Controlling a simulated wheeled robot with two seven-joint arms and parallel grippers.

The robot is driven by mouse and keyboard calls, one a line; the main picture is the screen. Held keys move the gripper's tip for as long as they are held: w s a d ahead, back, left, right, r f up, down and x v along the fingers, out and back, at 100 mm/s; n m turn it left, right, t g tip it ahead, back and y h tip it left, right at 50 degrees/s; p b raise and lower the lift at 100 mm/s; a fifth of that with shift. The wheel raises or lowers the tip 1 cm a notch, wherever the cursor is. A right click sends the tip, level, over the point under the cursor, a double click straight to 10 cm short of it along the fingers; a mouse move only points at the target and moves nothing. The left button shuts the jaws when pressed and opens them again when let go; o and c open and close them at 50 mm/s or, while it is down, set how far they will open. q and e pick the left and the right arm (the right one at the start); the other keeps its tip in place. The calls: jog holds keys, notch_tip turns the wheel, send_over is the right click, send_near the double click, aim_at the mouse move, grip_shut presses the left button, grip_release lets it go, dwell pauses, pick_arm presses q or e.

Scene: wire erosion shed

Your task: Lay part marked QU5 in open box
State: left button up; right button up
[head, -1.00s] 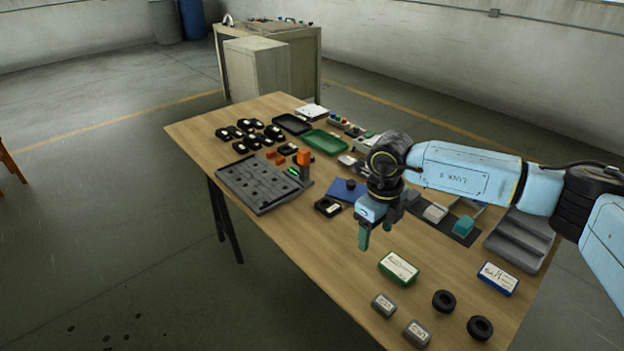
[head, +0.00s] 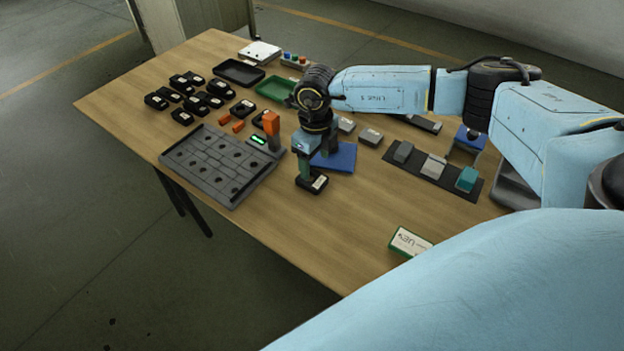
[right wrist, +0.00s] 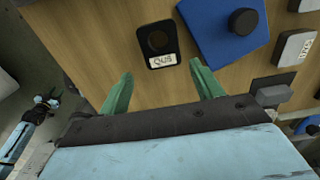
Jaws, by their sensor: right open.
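The part marked QU5 is a small black block with a round recess and a white label. It lies flat on the table in the right wrist view (right wrist: 158,41) and in the head view (head: 313,184). My right gripper (head: 315,166) is open and points down over it. In the right wrist view the block lies just beyond and between the two green fingertips (right wrist: 161,70), not gripped. A black shallow tray (head: 239,72) and a green one (head: 274,87) stand open at the back; I cannot tell which is the open box.
A blue plate (head: 340,157) with a black knob (right wrist: 243,21) lies right beside the part. A grey slotted board (head: 220,165) with an orange-topped post (head: 271,123) is to the left. Several black labelled blocks (head: 190,90) sit at the back left.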

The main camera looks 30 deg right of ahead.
aim_at(313, 174)
jog(key=shift+f, duration=0.6)
jog(key=shift+w+f, duration=0.15)
jog(key=shift+f, duration=0.4)
jog(key=f, duration=0.3)
jog(key=shift+w+a+f+b, duration=0.1)
jog(key=shift+w+f+b, duration=0.2)
jog(key=shift+f+b, duration=0.1)
jog(key=shift+f, duration=0.3)
pick_arm(q)
jog(key=shift+w+a+f, duration=0.2)
jog(key=shift+w+a, duration=0.05)
jog(key=shift+w, duration=0.2)
jog(key=shift+w+a+f, duration=0.2)
jog(key=shift+w, duration=0.25)
pick_arm(e)
jog(key=c, duration=0.4)
pick_arm(q)
jog(key=shift+s, duration=0.15)
pick_arm(e)
jog(key=shift+r, duration=0.1)
jog(key=c, duration=0.8)
